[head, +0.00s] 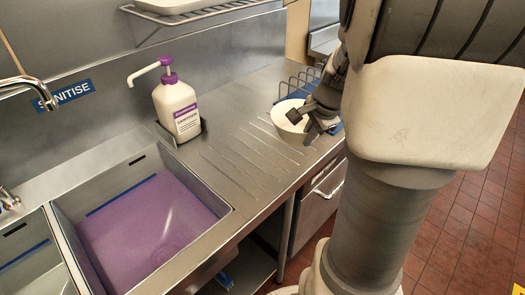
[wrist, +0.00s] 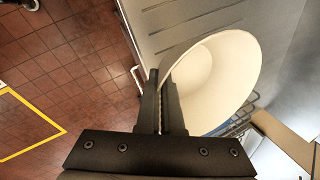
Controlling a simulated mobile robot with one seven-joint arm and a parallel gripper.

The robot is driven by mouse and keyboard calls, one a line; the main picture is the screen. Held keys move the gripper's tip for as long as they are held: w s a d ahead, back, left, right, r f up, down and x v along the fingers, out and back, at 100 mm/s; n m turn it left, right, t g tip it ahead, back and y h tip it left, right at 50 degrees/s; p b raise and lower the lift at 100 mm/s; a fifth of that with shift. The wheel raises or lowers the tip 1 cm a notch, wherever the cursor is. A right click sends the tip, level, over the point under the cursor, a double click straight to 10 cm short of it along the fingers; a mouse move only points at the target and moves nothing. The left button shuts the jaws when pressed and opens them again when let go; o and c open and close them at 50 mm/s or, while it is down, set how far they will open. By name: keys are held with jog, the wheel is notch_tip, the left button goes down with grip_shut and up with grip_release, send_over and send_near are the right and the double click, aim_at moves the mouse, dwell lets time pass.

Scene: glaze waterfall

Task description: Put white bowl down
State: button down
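The white bowl (head: 288,117) is at the right end of the metal drainboard (head: 235,150), in front of a wire rack. In the wrist view the bowl (wrist: 215,80) shows its open inside, and its near rim runs between the two fingers. My gripper (head: 312,118) is at the bowl's right side in the head view. In the wrist view my gripper (wrist: 161,100) has its fingers close together, shut on the rim. I cannot tell whether the bowl's base touches the drainboard.
A wire rack (head: 297,84) and a blue surface (head: 336,129) are beside the bowl. A white sanitiser bottle (head: 177,108) stands left, behind a sink of purple liquid (head: 150,230). The ridged drainboard between is clear. Its front edge drops to red floor tiles (wrist: 70,60).

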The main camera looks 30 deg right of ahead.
jog(key=w+a+f, duration=0.2)
jog(key=w, duration=0.1)
jog(key=w+a+f, duration=0.2)
jog(key=w, duration=0.1)
jog(key=w+a+f, duration=0.2)
jog(key=w+f, duration=0.1)
jog(key=shift+w, duration=0.35)
jog(key=shift+f+b, duration=0.65)
jog(key=shift+f, duration=1.25)
jog(key=shift+f, duration=0.15)
jog(key=c, duration=1.1)
grip_release()
